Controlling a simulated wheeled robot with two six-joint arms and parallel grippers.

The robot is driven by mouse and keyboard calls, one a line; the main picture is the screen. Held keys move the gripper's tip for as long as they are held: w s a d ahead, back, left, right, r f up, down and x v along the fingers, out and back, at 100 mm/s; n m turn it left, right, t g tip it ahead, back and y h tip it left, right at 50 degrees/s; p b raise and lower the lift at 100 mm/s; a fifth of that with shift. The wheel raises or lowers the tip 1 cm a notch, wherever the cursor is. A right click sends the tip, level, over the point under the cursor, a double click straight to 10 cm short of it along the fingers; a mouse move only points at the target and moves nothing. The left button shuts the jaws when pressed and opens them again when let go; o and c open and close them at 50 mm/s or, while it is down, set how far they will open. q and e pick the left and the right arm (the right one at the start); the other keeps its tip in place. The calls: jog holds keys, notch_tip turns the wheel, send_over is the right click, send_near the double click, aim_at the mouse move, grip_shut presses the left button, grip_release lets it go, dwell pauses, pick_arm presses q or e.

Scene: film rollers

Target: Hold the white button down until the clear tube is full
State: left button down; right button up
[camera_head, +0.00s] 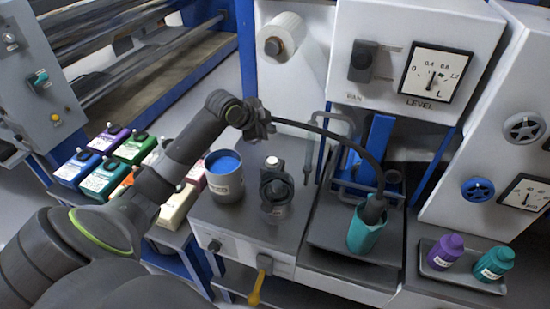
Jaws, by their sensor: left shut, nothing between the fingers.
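A small white button (272,161) sits on top of a dark upright fitting (275,188) on the grey bench. My left gripper (264,130) is shut and empty, above the white button and apart from it in the picture. A black hose (345,140) curves to a dark nozzle (374,208) at a teal, cup-like vessel (365,236). I cannot pick out a clear tube for sure, nor any fill in the vessel. The LEVEL dial (435,75) has its needle near the middle of its scale. My right gripper is not in view.
A dark pot of blue liquid (224,177) stands left of the fitting. A yellow-handled tap (259,283) sticks out from the bench front. A tray (437,271) at the right holds purple and teal bottles. Several coloured containers (108,138) stand at the left.

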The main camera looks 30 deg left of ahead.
pick_arm(q)
jog(key=shift+s, duration=0.1)
jog(key=b, duration=0.7)
send_over(275, 158)
jog(key=s, duration=0.2)
jog(key=f, duration=0.7)
jog(key=shift+s+a+f, duration=0.15)
jog(key=shift+a+f, duration=0.15)
jog(key=shift+f, duration=0.65)
dwell(0.5)
jog(key=shift+f, duration=0.4)
jog(key=shift+f, duration=0.55)
dwell(1.7)
